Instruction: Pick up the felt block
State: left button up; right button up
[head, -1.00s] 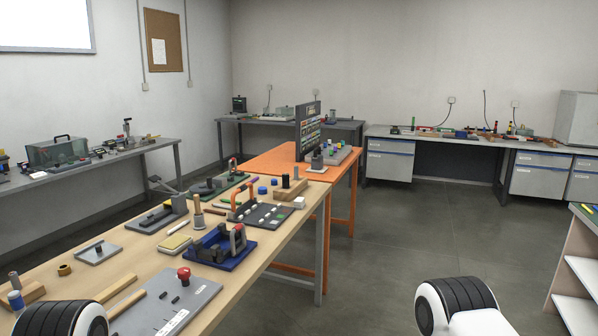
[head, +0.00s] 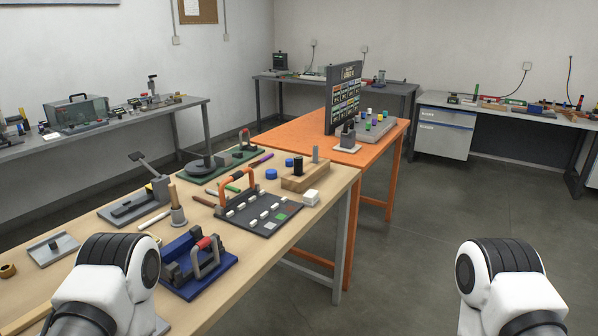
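I cannot single out a felt block with certainty in the head view. A small white block (head: 312,197) lies at the right edge of the wooden workbench (head: 232,292), beside a wooden block with pegs (head: 305,178); its material cannot be told. Parts of my left and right arms show at the lower left and lower right. Neither gripper's fingers are in the picture. My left arm hides part of the near bench.
A blue fixture (head: 197,265), a dark panel with an orange handle (head: 258,212) and a lever press (head: 135,204) stand on the bench. An orange table (head: 290,135) with an upright board (head: 343,98) adjoins it. The floor to the right is clear.

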aim_at(311, 197)
jog(key=u, duration=1.15)
jog(key=l+u, duration=0.75)
jog(key=l, duration=0.2)
jog(key=k+l+u, duration=0.15)
jog(key=l+u, duration=0.2)
jog(key=l, duration=0.1)
